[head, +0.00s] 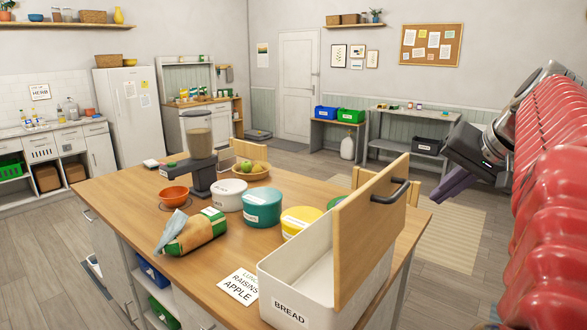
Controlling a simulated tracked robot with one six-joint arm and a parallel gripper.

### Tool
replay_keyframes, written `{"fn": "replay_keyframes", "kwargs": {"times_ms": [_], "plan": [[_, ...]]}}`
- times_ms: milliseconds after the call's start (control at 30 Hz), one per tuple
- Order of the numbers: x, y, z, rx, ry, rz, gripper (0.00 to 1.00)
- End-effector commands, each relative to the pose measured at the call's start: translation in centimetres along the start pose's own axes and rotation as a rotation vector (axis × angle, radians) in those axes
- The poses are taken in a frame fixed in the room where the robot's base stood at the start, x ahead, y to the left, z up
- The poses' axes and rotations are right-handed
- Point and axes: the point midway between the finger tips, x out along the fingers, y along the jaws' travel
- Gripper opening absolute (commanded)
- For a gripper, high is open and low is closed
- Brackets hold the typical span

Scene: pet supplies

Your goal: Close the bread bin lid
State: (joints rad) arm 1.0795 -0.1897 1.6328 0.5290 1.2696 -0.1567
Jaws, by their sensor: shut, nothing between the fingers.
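The bread bin (290,299) is a cream box with "BREAD" on its front, at the near right corner of the wooden table. Its wooden lid (364,232) stands upright, raised along the bin's right side, so the bin is open at the top. A dark handle (392,193) sticks out from the lid's right face. My gripper (442,194) is to the right of the lid and apart from it, beyond the table's edge. Its purple fingers are together and hold nothing. The bin's inside looks empty where it shows; part is hidden by the lid.
A note card (239,286) lies left of the bin. Chairs stand behind the table.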

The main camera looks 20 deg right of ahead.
Motion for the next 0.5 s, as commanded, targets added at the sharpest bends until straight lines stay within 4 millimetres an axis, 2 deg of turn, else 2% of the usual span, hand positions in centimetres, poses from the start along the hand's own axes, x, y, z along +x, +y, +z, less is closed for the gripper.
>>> {"fn": "replay_keyframes", "kwargs": {"times_ms": [133, 500], "plan": [[2.4, -0.1, 0.1, -0.001, -0.003, -0.001, 0.0], [3.6, -3.4, -0.2, -0.003, -0.001, -0.002, 0.0]]}}
